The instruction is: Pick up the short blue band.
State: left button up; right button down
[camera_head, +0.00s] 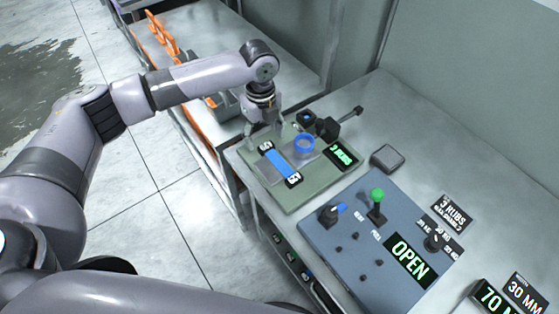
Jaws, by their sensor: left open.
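A short blue band (278,163) lies flat on a grey plate, with a black-and-white piece at each end. The plate sits on a green board (297,194) on the metal table. My left gripper (265,131) points down over the far left part of this board, just beyond the band's far end. Its fingers are apart with nothing seen between them. I cannot tell its exact height above the board. My right gripper is not in view.
A blue-grey panel (345,262) with a green-knobbed lever (377,205) and an "OPEN" display is nearer.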

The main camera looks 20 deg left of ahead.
aim_at(264, 144)
pick_arm(q)
jog(key=f, duration=0.4)
jog(key=shift+w+a+p, duration=0.15)
jog(key=shift+w+p, duration=0.2)
jog(key=shift+p, duration=0.05)
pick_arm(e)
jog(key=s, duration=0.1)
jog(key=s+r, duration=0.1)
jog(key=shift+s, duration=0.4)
pick_arm(q)
jog(key=shift+c, duration=0.4)
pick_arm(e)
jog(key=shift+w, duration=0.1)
pick_arm(q)
jog(key=c, duration=0.4)
jog(key=shift+r, duration=0.1)
jog(key=c, duration=0.8)
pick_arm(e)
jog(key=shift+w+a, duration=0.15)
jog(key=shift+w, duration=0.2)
